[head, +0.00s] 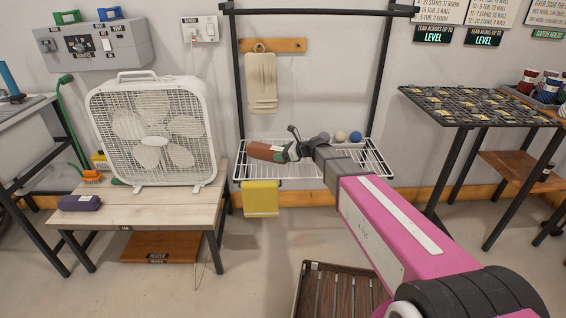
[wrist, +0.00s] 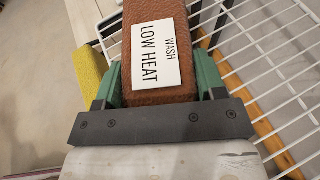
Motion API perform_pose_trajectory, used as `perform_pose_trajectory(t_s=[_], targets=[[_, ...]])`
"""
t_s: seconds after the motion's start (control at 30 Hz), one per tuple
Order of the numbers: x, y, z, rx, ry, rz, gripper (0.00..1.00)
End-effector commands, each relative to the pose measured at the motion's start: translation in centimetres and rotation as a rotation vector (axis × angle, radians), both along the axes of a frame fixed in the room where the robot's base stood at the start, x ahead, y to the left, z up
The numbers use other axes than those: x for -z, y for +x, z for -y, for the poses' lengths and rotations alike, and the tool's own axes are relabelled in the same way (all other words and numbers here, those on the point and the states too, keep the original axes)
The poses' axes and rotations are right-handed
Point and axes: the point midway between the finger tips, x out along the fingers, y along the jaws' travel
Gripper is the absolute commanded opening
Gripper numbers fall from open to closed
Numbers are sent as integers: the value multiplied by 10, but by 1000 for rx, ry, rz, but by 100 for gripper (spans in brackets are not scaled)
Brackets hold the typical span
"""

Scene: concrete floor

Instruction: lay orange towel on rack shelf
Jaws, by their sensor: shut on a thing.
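The orange towel (head: 265,152) is a rolled or folded rust-orange bundle. In the wrist view the towel (wrist: 152,88) carries a white label reading "WASH LOW HEAT". My gripper (head: 294,151) is shut on it. In the wrist view the green fingers of my gripper (wrist: 157,75) press on both its sides. The rack shelf (head: 345,172) is white wire, between black uprights. The towel is over the left part of the shelf; whether it touches the wires I cannot tell. In the wrist view the shelf wires (wrist: 268,65) show right of the towel.
A yellow towel (head: 260,199) hangs at the shelf's front left. A beige ball (head: 340,136) and a blue ball (head: 355,136) sit at the shelf's back right. A beige towel (head: 261,84) hangs above. A box fan (head: 153,130) stands on a bench (head: 140,204) at left.

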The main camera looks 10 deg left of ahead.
Motion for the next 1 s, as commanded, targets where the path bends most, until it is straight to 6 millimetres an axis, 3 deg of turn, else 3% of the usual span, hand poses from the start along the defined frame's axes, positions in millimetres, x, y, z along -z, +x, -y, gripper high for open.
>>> perform_pose_trajectory(t_s=[0.27,0.5,0.9,0.93,1.0], targets=[[14,6,6,-1,2,-3,32],[44,6,6,0,0,-2,32],[48,6,6,-1,1,-1,32],[48,6,6,-1,0,0,73],[48,6,6,0,0,0,89]])
